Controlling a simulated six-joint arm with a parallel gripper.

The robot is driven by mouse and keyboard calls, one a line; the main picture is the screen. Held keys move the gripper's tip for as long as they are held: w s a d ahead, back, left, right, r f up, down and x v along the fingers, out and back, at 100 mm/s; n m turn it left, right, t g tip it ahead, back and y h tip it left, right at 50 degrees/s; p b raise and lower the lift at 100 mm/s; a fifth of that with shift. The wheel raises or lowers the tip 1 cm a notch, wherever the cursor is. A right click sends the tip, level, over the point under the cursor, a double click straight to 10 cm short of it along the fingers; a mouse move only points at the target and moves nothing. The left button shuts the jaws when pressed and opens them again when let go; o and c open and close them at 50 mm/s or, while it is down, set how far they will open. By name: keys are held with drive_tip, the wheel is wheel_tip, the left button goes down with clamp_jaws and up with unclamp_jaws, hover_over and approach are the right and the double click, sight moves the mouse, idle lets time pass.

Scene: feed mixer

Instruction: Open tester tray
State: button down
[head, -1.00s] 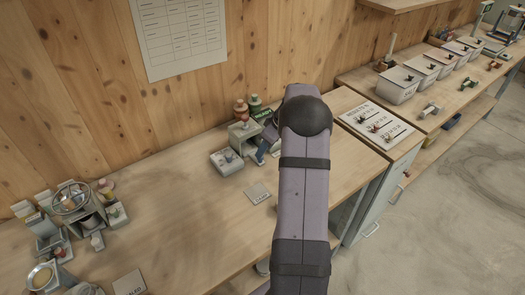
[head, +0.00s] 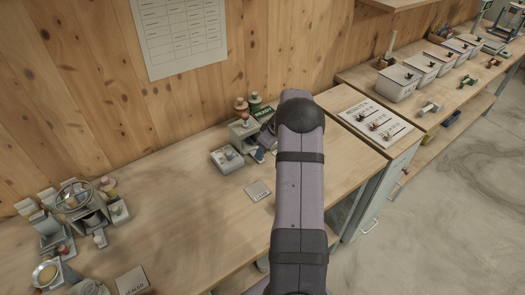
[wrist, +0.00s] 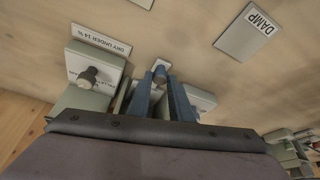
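The grey tester (head: 227,159), a low box with a knob on top, stands on the bench left of my arm. In the wrist view, a pale box with a dark round knob (wrist: 88,76) sits left of my fingers, beside a "DRY UNDER 14 %" label. My gripper (wrist: 160,80) has two blue fingers pointing at a small grey handle-like part (wrist: 160,72), which shows between their tips. I cannot tell whether the fingers touch it. The tray cannot be made out clearly. In the head view my arm hides much of the gripper.
A "DAMP" card (wrist: 246,30) lies on the bench near my gripper, and it also shows in the head view (head: 258,190). A grey block with a red-topped knob (head: 243,130) stands behind the tester. Several items crowd the left bench end. The middle of the bench is clear.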

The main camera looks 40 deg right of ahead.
drive_tip(key=shift+s+f+b, duration=0.15)
drive_tip(key=shift+s+b, duration=0.25)
drive_tip(key=shift+b, duration=0.1)
drive_tip(key=s+b, duration=0.7)
drive_tip(key=s, duration=0.2)
drive_tip(key=shift+s, duration=0.15)
drive_tip(key=shift+r, duration=0.2)
drive_tip(key=c, duration=1.6)
unclamp_jaws()
drive_tip(key=shift+b+v, duration=0.75)
drive_tip(key=shift+v, duration=2.95)
drive_tip(key=shift+f, duration=0.1)
